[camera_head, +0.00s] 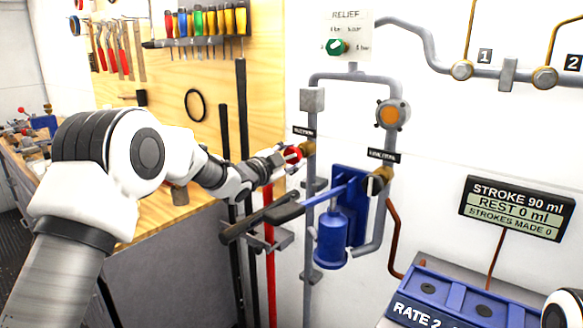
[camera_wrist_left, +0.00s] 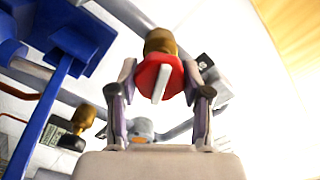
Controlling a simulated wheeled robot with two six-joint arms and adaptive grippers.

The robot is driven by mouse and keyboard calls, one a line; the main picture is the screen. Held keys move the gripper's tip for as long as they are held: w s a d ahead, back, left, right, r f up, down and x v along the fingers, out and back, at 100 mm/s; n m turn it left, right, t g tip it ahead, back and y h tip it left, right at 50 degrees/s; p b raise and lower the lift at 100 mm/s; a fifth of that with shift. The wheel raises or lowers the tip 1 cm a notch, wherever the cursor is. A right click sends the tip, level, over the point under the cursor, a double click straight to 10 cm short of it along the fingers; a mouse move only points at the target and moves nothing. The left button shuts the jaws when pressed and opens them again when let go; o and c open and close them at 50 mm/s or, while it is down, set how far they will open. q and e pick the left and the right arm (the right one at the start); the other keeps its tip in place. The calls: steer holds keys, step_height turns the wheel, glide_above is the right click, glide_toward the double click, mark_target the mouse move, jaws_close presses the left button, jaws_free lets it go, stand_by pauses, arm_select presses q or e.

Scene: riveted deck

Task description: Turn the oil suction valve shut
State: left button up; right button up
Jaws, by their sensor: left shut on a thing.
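The red valve handle (camera_head: 293,155) sits on a brass body (camera_head: 308,149) on the left pipe, under a small dark label (camera_head: 303,131) too small to read surely. My left gripper (camera_head: 283,157) reaches it from the left and is shut on it. In the left wrist view the red handle (camera_wrist_left: 157,75), with a white bar across its face, is between the two fingertips of my left gripper (camera_wrist_left: 160,82). The brass body (camera_wrist_left: 160,42) shows behind it. My right gripper is not in view.
A blue hand pump (camera_head: 331,240) with a long dark-gripped lever (camera_head: 285,213) stands just below the handle. A second brass fitting (camera_head: 380,180) is to the right. A tool rack (camera_head: 205,25) hangs above a workbench (camera_head: 160,212). A display panel (camera_head: 516,208) is at the right.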

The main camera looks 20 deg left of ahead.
arm_select(q)
steer(key=m+b, duration=0.3)
steer(key=shift+f, duration=0.25)
steer(key=shift+r+m+b, duration=0.15)
steer(key=shift+m+b, duration=0.75)
steer(key=shift+m, duration=0.4)
steer(key=o, duration=1.2)
steer(key=shift+d, duration=0.1)
steer(key=shift+c, duration=0.2)
steer(key=shift+s, duration=0.1)
steer(key=v, duration=1.1)
steer(key=shift+s, duration=0.4)
steer(key=shift+a, duration=0.2)
